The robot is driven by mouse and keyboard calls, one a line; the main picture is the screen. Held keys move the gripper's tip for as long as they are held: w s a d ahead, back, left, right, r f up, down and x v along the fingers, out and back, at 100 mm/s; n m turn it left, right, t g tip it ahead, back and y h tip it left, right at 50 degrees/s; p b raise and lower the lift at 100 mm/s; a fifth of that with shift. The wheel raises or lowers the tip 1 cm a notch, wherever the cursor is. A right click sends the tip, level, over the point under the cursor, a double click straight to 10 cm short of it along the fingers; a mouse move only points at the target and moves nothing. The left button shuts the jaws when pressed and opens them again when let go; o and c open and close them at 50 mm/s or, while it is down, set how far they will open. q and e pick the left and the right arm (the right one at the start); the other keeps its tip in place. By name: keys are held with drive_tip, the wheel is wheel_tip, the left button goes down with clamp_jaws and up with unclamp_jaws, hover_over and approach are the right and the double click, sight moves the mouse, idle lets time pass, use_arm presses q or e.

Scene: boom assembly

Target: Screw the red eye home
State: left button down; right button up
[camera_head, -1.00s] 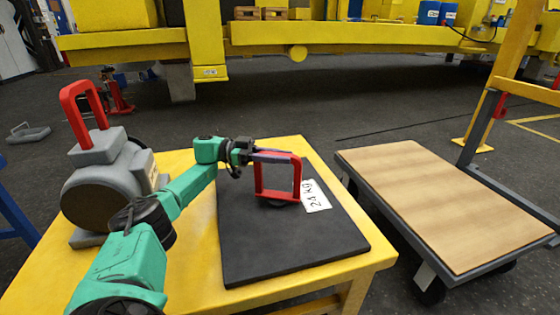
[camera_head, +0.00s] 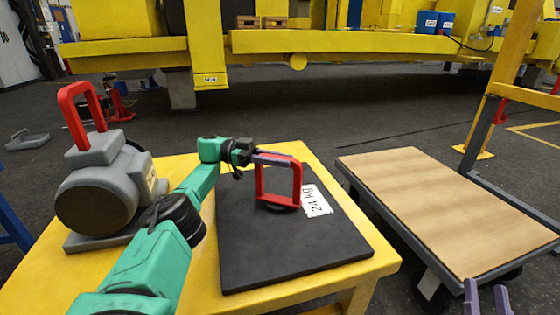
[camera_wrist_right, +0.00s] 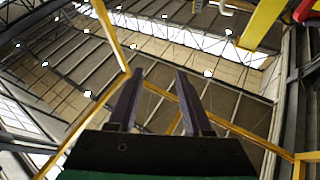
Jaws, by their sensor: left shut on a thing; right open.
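The red eye (camera_head: 299,184), a squared red loop, stands upright over the black plate (camera_head: 250,262) on the yellow table. A dark round foot shows under its lower bar. Whether its thread is seated cannot be seen. My left gripper (camera_head: 279,158) is shut on the top bar of the red eye, reaching in from the left. My right gripper (camera_head: 486,298) is low at the right edge of the head view, far from the eye. Its two purple fingers are apart and empty in the right wrist view (camera_wrist_right: 156,92).
A white weight tag (camera_head: 317,201) lies beside the eye. A grey motor-like body (camera_head: 115,172) with a red handle (camera_head: 70,112) stands at the table's left. A cart with a wooden deck (camera_head: 440,205) stands at the right, with a gap between it and the table.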

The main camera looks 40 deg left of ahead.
use_arm(q)
drive_tip(key=shift+d, duration=0.15)
drive_tip(key=c, duration=0.7)
unclamp_jaws()
